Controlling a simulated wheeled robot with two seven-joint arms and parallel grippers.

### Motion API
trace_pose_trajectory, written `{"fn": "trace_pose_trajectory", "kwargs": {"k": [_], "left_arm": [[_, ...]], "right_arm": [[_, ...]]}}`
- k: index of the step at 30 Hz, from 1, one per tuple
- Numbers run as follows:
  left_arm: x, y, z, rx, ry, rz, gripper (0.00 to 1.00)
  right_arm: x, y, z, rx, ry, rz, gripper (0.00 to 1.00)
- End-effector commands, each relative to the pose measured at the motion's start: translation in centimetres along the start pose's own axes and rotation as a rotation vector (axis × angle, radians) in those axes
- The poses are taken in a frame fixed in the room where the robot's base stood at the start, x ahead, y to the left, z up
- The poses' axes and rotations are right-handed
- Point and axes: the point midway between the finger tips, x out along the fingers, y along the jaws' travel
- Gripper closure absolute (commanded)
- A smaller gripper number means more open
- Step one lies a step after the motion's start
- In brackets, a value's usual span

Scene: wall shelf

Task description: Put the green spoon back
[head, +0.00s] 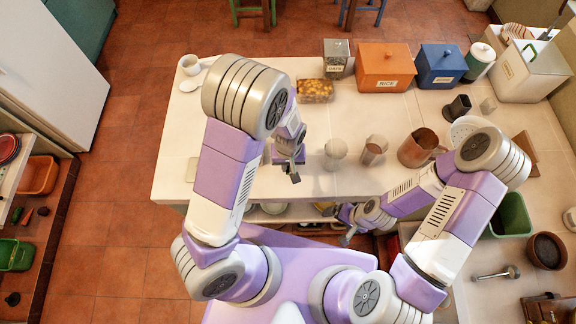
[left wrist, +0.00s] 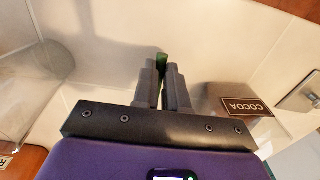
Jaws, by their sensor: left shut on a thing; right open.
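My left gripper (head: 291,172) is over the front left part of the white counter. In the left wrist view its fingers (left wrist: 164,85) are close together on a thin green thing. A small green piece (left wrist: 162,60), which looks like part of the green spoon, shows beyond the fingertips. The rest of it is hidden by the fingers, and I cannot make it out in the head view. My right gripper (head: 347,238) is open and empty, low at the counter's front edge.
A cocoa canister (head: 336,55), a jar of yellow food (head: 315,91), an orange rice box (head: 384,68) and a blue box (head: 441,66) stand at the back. A shaker (head: 335,151) and a copper jug (head: 418,149) are nearer. The counter's left part (head: 215,130) is mostly clear.

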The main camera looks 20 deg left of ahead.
Motion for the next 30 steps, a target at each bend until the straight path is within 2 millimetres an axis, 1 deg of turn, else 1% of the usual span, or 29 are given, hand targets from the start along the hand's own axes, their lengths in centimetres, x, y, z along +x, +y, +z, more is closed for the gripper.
{"fn": "trace_pose_trajectory", "kwargs": {"k": [1, 3, 10, 14, 15, 19, 27, 30], "left_arm": [[0.94, -0.06, 0.08, 0.000, -0.004, -0.003, 1.00], [1.48, 0.00, 0.05, 0.000, -0.002, -0.001, 1.00], [1.43, 0.04, 0.01, 0.000, 0.000, 0.001, 1.00], [1.87, 0.03, 0.02, 0.000, 0.000, 0.000, 1.00], [1.80, 0.03, 0.02, 0.000, 0.000, 0.000, 0.83], [1.73, 0.03, 0.02, 0.000, 0.000, 0.000, 0.63], [1.69, 0.03, 0.02, 0.000, 0.000, 0.000, 0.62], [1.27, 0.03, 0.01, 0.000, 0.000, 0.001, 0.62]], "right_arm": [[0.19, 0.07, -0.02, 0.000, 0.000, 0.000, 0.05], [0.24, 0.09, -0.02, 0.000, 0.000, 0.000, 0.05], [0.21, 0.07, -0.02, 0.000, 0.000, 0.000, 0.05], [0.56, 0.20, -0.04, 0.000, 0.000, 0.000, 0.05], [0.49, 0.18, -0.03, 0.000, 0.000, 0.000, 0.05], [0.44, 0.16, -0.03, 0.000, 0.000, 0.000, 0.05], [0.41, 0.15, -0.03, 0.000, 0.000, 0.000, 0.05], [0.09, 0.03, -0.01, 0.000, 0.000, 0.000, 0.05]]}}
